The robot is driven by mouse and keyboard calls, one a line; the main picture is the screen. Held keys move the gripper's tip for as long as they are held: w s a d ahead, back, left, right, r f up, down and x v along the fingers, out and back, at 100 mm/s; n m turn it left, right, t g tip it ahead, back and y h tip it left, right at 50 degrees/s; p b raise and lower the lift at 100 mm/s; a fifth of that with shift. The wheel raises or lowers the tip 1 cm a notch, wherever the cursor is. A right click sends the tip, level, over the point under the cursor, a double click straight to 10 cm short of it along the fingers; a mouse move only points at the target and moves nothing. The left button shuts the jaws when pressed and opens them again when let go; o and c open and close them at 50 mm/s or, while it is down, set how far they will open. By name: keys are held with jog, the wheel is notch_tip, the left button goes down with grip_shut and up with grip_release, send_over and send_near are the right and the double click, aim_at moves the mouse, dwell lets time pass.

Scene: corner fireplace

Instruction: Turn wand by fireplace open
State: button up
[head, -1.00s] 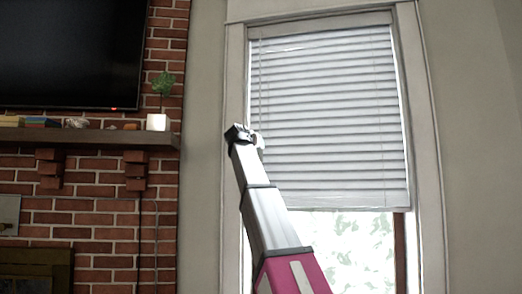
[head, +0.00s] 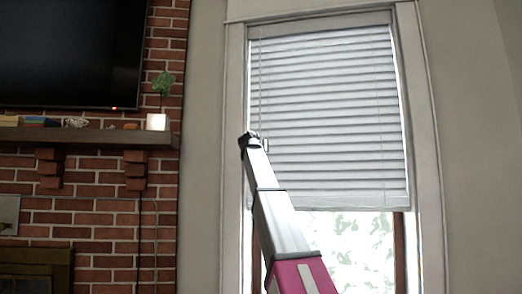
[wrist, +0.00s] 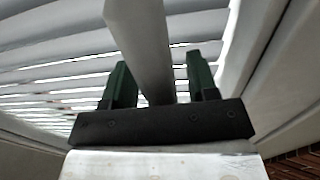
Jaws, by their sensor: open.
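The wand (wrist: 138,40) is a pale grey bar in the wrist view. It runs down from the top edge between the two dark green fingers of my gripper (wrist: 157,62). The fingers are apart, with a gap visible on the wand's right side; whether the left finger touches it I cannot tell. In the head view my gripper (head: 252,138) is small at the blind's left edge. A thin line, likely the wand (head: 260,80), hangs above it there. The blind (head: 330,120) is white with horizontal slats, lowered over most of the window.
The window frame (head: 234,100) stands close to the left of my gripper; its side also fills the wrist view's right (wrist: 260,65). The brick fireplace (head: 105,215), with a mantel shelf (head: 90,138) and a TV (head: 70,50), is further left. Bare wall lies between.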

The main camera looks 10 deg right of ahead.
jog(key=shift+w+d, duration=0.15)
jog(key=shift+w, duration=0.15)
jog(key=c, duration=0.9)
